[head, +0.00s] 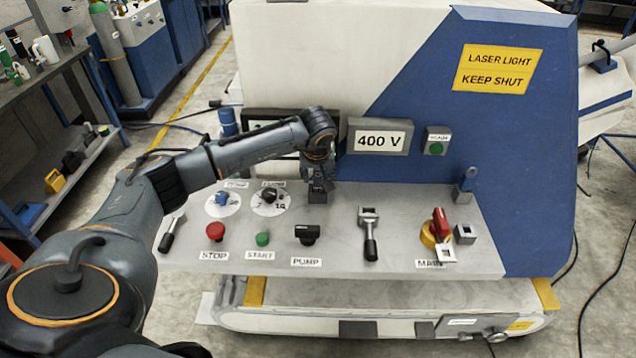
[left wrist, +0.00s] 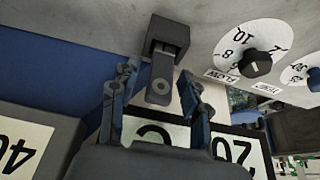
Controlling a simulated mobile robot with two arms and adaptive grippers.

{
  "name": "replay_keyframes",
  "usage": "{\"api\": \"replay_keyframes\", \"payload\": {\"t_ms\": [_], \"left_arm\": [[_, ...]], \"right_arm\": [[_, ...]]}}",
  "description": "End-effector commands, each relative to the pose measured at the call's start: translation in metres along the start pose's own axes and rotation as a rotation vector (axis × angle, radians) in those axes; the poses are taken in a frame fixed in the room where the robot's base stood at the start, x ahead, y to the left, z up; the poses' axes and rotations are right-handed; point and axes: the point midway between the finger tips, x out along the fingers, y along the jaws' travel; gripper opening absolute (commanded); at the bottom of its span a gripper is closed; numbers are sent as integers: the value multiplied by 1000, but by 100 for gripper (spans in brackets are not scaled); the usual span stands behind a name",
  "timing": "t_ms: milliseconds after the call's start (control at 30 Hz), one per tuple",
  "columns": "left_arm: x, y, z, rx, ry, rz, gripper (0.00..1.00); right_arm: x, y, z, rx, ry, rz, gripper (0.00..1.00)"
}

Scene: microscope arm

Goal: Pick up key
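In the head view this block (head: 317,197) sits on the panel behind the knobs, and the key is mostly hidden by my gripper. My left gripper (left wrist: 155,92) is open, with one finger on each side of the key's head. Gaps show between fingers and key. In the head view the left gripper (head: 319,180) points down over the block. My right gripper is not in view.
The grey control panel (head: 330,250) carries a red stop button (head: 215,231), a green start button (head: 263,239), a pump knob (head: 307,234), dials, levers and a red main switch (head: 440,222). A "400 V" display (head: 380,137) stands close behind my gripper.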

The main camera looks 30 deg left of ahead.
Motion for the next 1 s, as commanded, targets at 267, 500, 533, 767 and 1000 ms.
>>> {"api": "replay_keyframes", "payload": {"t_ms": [267, 500, 533, 767, 1000], "left_arm": [[-1, 0, 0, -1, 1, 1, 0], [-1, 0, -1, -1, 1, 1, 0], [-2, 0, -1, -1, 1, 1, 0], [-18, 1, -9, -1, 5, 3, 0], [-64, -14, -4, 0, 7, 3, 0]], "right_arm": [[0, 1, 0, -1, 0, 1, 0], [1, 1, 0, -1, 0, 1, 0], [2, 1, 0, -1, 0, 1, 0], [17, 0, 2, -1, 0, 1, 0], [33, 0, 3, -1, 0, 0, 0]]}}
